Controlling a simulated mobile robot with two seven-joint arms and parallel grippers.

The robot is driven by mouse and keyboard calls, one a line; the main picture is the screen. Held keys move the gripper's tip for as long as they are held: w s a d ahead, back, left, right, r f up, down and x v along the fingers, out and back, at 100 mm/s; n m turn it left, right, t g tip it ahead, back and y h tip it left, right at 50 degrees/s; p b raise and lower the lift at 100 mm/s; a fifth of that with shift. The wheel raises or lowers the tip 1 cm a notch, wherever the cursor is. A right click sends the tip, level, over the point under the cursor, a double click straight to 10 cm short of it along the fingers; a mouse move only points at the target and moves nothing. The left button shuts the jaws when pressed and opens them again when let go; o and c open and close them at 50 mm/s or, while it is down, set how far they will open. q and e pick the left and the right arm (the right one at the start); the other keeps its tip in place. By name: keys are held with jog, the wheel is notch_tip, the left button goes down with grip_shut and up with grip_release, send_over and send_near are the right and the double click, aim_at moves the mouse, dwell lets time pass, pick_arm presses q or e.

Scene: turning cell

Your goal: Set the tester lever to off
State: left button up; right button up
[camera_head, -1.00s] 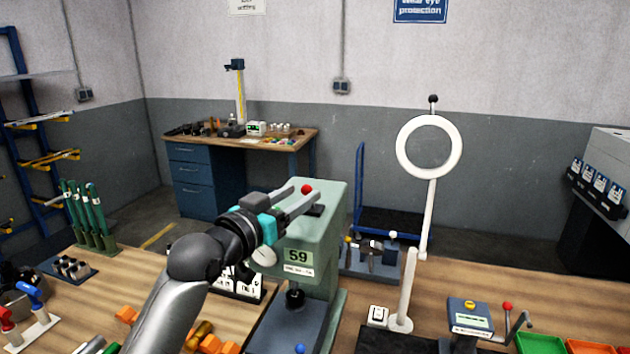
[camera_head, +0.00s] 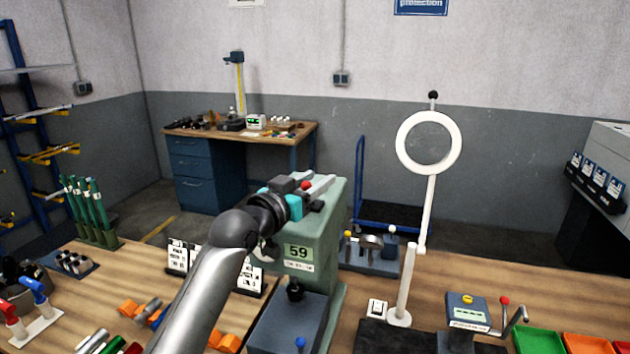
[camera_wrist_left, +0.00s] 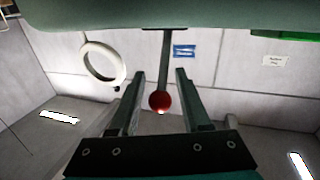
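The tester is a green machine (camera_head: 325,228) with a "59" readout, standing on the bench in the head view. Its lever has a red ball knob (camera_head: 306,185) at the machine's top; in the left wrist view the thin lever and red knob (camera_wrist_left: 160,101) stick out from the green body (camera_wrist_left: 160,15). My left gripper (camera_head: 317,188) is at the top of the tester, around the knob. In the left wrist view its two fingers (camera_wrist_left: 160,95) are apart on either side of the knob, with gaps visible on both sides. My right gripper is not in view.
A white ring magnifier (camera_head: 428,210) stands right of the tester. A small device with a crank (camera_head: 467,310) and a green tray (camera_head: 538,342) are further right. Green-handled tools (camera_head: 90,212), orange blocks (camera_head: 128,308) and label stands (camera_head: 178,255) are on the left. Bench wood between is partly clear.

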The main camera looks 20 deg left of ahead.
pick_arm(q)
grip_shut()
dwell(1.1)
